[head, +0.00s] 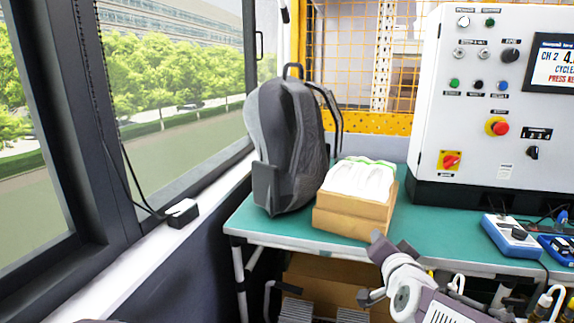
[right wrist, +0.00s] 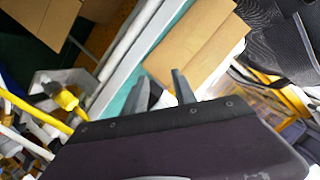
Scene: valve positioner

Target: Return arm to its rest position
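My right gripper (head: 374,268) is at the lower right of the head view, in front of the green table's near edge. Its arm comes in from the lower right. In the right wrist view the two fingers (right wrist: 163,84) stand apart with nothing between them, so it is open and empty. They point towards the table edge and a cardboard box. My left gripper is not in view.
The green table (head: 285,238) bears a grey backpack (head: 290,140), an open cardboard box (head: 345,222) with white contents, and a grey control cabinet (head: 470,110). Blue handheld devices (head: 510,236) lie at right. A window (head: 180,70) borders the left. More cardboard (head: 325,285) stands beneath the table.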

